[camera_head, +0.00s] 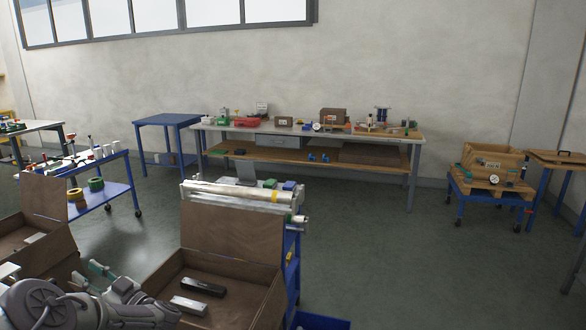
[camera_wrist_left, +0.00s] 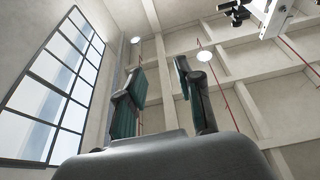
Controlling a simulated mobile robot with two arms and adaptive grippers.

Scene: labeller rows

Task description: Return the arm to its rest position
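My left gripper (camera_head: 88,276) is at the lower left of the head view, with its arm low in front of me. Its teal fingers are close to the open brown boxes. In the left wrist view the same gripper (camera_wrist_left: 160,72) points up towards the ceiling. Its two fingers stand apart with nothing between them. My right arm and gripper do not show in the head view.
An open brown box (camera_head: 232,251) holds a dark block (camera_head: 203,287) and a grey block (camera_head: 189,306). Another open box (camera_head: 44,194) stands left. A long workbench (camera_head: 300,136) lines the back wall. A blue cart (camera_head: 487,190) bears a wooden crate. Floor at centre right is clear.

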